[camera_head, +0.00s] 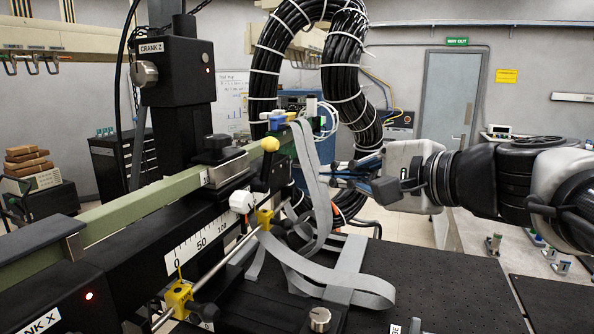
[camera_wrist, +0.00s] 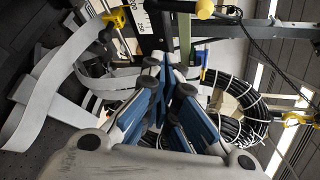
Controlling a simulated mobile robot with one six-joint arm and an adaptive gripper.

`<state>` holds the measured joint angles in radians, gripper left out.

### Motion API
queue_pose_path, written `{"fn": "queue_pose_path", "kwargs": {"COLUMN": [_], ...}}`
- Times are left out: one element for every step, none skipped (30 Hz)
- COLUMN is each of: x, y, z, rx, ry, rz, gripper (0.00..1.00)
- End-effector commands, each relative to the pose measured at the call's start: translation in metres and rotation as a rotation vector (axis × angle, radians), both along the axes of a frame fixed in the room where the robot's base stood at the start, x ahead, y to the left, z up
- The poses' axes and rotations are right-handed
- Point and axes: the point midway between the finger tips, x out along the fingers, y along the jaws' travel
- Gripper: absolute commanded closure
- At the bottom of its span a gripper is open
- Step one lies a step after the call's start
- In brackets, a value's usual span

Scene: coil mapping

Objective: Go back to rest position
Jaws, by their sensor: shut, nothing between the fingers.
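My gripper (camera_head: 345,176) reaches in from the right in the head view, near the grey ribbon cable (camera_head: 318,195) and the end of the green rail. In the wrist view its blue-sided fingers (camera_wrist: 172,85) are together, with nothing between them. The arm stretches out level to the right. Whether the fingertips touch the ribbon cable cannot be told.
The coil-mapping bench with its green rail (camera_head: 130,208), black beam and scale (camera_head: 205,243) fills the left. A yellow-tipped knob (camera_head: 269,145) stands near my fingers. Thick black cable bundles (camera_head: 345,75) hang behind.

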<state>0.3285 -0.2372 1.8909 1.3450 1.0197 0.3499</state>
Motion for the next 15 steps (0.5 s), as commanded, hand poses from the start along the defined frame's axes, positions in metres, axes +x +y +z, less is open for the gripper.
{"fn": "queue_pose_path", "kwargs": {"x": [-0.011,-0.019,-0.032,-0.044,-0.057,-0.076,-0.091,-0.106,-0.126,-0.141,-0.155,-0.172,-0.184,-0.194,-0.206], "y": [0.007,0.011,0.017,0.02,0.023,0.024,0.024,0.023,0.019,0.014,0.008,-0.001,-0.008,-0.015,-0.025], "z": [-0.015,-0.025,-0.044,-0.06,-0.077,-0.101,-0.119,-0.137,-0.16,-0.177,-0.193,-0.211,-0.224,-0.235,-0.248], "rx": [-0.058,-0.105,-0.182,-0.25,-0.323,-0.428,-0.51,-0.593,-0.705,-0.791,-0.874,-0.979,-1.054,-1.123,-1.207], "ry": [0.013,0.021,0.036,0.047,0.058,0.072,0.08,0.089,0.098,0.101,0.104,0.105,0.105,0.105,0.103], "rz": [0.021,0.037,0.064,0.087,0.114,0.155,0.189,0.225,0.275,0.315,0.354,0.405,0.443,0.479,0.525], "gripper": [1.0,1.0,1.0,1.0,1.0,1.0,1.0,1.0,1.0,1.0,1.0,1.0,1.0,1.0,1.0]}}
